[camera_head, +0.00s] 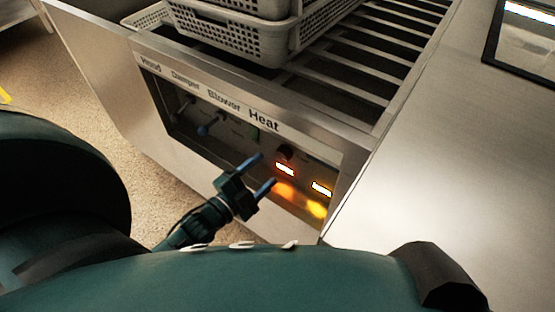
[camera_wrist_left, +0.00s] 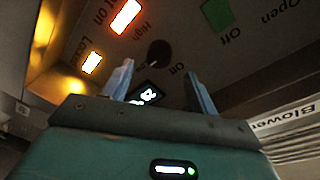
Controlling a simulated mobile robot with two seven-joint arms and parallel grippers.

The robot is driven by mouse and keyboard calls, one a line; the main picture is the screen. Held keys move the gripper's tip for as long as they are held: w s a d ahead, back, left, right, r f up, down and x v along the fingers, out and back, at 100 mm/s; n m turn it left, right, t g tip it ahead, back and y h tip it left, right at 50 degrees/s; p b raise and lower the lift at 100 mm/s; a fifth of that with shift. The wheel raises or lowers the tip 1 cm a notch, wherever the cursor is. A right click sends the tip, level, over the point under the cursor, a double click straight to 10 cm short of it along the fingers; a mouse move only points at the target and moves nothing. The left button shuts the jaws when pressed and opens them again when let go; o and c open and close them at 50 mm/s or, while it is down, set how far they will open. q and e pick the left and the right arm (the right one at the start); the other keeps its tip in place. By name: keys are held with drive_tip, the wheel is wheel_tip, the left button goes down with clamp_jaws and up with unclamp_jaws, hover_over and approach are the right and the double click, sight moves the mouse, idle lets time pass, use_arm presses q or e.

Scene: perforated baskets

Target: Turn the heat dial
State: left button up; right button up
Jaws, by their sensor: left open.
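The heat dial (camera_head: 285,151) is a small dark round knob on the recessed control panel, under the "Heat" label. In the left wrist view the dark dial (camera_wrist_left: 159,53) sits just beyond the fingertips, with "High" and "Off" printed near it. My left gripper (camera_head: 262,172) is open and empty in front of the panel, a little below and left of the dial. In the left wrist view its two blue fingers (camera_wrist_left: 158,72) point at the panel with the dial between and beyond them. My right gripper is not in view.
Two lit orange indicators (camera_head: 285,170) (camera_head: 321,188) glow beside the dial. Levers (camera_head: 212,123) stand left on the panel under "Damper". A green switch (camera_wrist_left: 217,14) is near the dial. White perforated baskets (camera_head: 270,50) sit on the slatted rack above. Metal counter (camera_head: 440,190) lies to the right.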

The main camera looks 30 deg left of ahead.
sight(280, 157)
use_arm(q)
drive_tip(key=x, duration=0.6)
drive_tip(key=shift+b, duration=0.35)
drive_tip(key=shift+c, duration=0.3)
drive_tip(key=c, duration=0.9)
